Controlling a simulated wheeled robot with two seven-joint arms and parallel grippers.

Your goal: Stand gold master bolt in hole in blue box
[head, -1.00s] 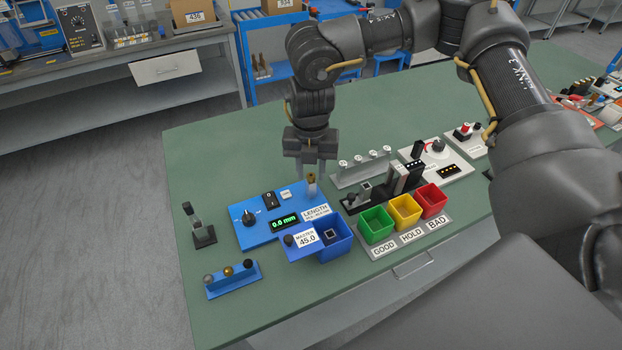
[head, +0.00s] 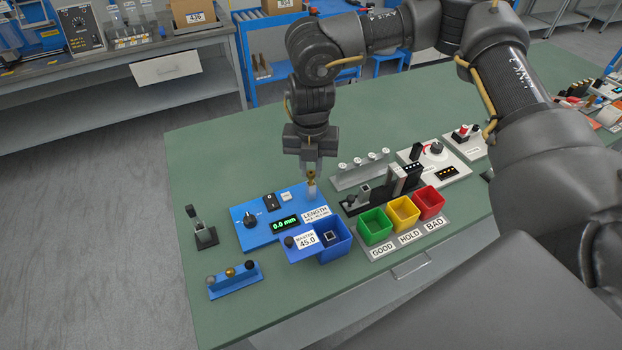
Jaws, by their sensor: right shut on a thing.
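The gold master bolt (head: 311,176) is upright at the back right of the blue length gauge (head: 258,238), just above or at its pale post (head: 312,191). I cannot tell whether it still touches the post. My right gripper (head: 311,172) points down and is shut on the bolt's upper part; its fingers partly hide the bolt. The open blue box (head: 345,246) is at the gauge's front right, beside the "MASTER 45.0" label (head: 307,239). A small square holder with a dark hole (head: 329,238) shows inside it. My left gripper is out of view.
Green, yellow and red bins (head: 375,227) stand right of the blue box. A grey rack with several pale-topped pieces (head: 362,174) and a dark fixture (head: 376,194) are close right of my gripper. A blue stand with small balls (head: 234,279) is at the front left.

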